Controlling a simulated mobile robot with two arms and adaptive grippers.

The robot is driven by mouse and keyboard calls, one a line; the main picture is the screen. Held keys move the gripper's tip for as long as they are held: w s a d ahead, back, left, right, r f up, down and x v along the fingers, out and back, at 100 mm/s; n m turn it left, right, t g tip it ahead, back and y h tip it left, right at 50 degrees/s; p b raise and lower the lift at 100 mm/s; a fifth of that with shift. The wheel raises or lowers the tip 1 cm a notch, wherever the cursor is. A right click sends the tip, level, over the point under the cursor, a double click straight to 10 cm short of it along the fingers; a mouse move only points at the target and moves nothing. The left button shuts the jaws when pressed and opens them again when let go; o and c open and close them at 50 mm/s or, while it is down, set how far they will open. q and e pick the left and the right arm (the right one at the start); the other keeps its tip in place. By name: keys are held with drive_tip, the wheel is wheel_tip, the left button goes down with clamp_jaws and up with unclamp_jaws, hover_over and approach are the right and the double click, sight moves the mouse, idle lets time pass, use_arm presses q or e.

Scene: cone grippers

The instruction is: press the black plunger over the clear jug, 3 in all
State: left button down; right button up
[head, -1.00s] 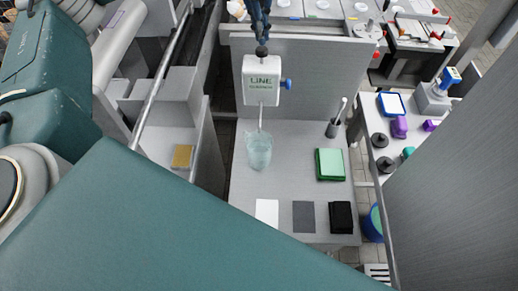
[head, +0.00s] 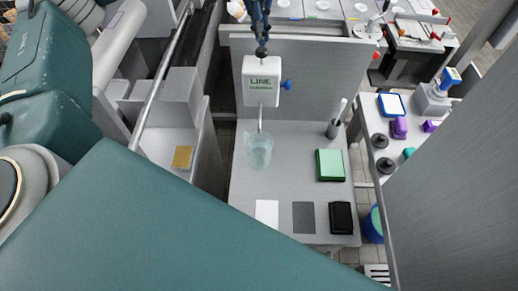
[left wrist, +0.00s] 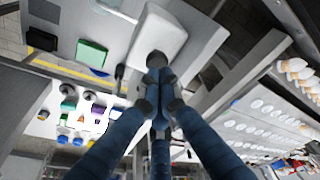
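A white dispenser box (head: 262,80) labelled LINE with a blue side knob stands at the back of the grey bench. Its black plunger (head: 262,53) sits on top. A spout runs down toward the clear jug (head: 258,152), which stands below and holds pale teal liquid. My left gripper (head: 262,44) points down from above, its blue fingers together right over the plunger; they look in contact, but the exact gap is hard to see. In the left wrist view the fingertips (left wrist: 158,76) meet in front of the white box (left wrist: 158,32). My right gripper is not in view.
On the bench lie a green pad (head: 330,165), a white card (head: 266,213), a grey card (head: 303,217) and a black block (head: 341,218). A dark cup (head: 333,130) with a stick stands at the right. A cluttered side table (head: 378,180) is beyond. My teal arm covers the lower left.

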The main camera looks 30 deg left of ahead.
sight(262, 50)
use_arm(q)
drive_tip(key=shift+f, duration=0.2)
drive_tip(key=shift+f+b, duration=1.15)
drive_tip(key=shift+f, duration=0.35)
drive_tip(key=shift+s, duration=0.1)
drive_tip(key=shift+r, duration=0.1)
drive_tip(key=shift+r+p, duration=1.2)
drive_tip(key=shift+r, duration=0.25)
